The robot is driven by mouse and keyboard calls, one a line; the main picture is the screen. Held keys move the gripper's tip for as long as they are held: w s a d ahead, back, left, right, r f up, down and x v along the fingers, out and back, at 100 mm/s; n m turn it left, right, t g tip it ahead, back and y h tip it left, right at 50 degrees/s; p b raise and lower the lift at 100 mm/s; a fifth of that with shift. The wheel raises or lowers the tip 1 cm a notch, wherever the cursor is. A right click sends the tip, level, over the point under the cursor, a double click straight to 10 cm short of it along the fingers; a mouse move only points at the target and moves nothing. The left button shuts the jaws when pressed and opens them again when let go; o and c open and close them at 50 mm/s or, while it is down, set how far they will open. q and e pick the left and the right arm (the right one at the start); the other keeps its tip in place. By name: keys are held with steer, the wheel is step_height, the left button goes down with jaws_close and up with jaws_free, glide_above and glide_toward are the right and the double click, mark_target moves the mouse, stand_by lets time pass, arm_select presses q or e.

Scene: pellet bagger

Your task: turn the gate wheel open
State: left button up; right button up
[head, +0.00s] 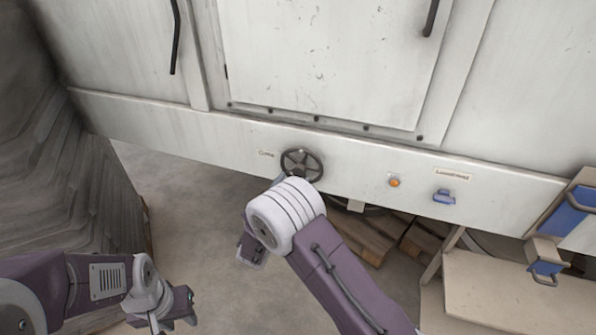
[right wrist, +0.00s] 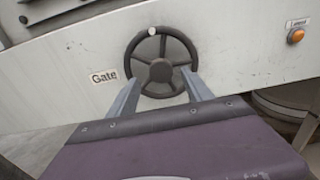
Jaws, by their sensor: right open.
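The gate wheel (head: 301,164) is a dark, spoked handwheel on the white machine's lower panel, beside a small label. In the right wrist view the wheel (right wrist: 163,45) shows face-on, with a white knob at the top of its rim and a "Gate" label (right wrist: 104,77) to its left. My right gripper (right wrist: 160,76) is open; its two grey fingers overlap the wheel's lower left and lower right in the picture. I cannot tell whether they touch it. My left gripper (head: 173,320) is open, empty and low at the left, away from the wheel.
An orange button (head: 394,182) and a blue handle (head: 443,197) sit right of the wheel. A wooden pallet (head: 362,238) lies under the panel. A beige stand (head: 515,295) is at the lower right. A wrapped grey stack (head: 70,165) stands left; open floor (head: 190,215) lies between.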

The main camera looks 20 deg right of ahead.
mark_target(298, 173)
steer(key=x, duration=0.4)
steer(key=shift+w+d, duration=0.25)
steer(key=shift+d, duration=0.1)
steer(key=shift+w+d, duration=0.15)
steer(key=shift+w, duration=0.25)
jaws_close()
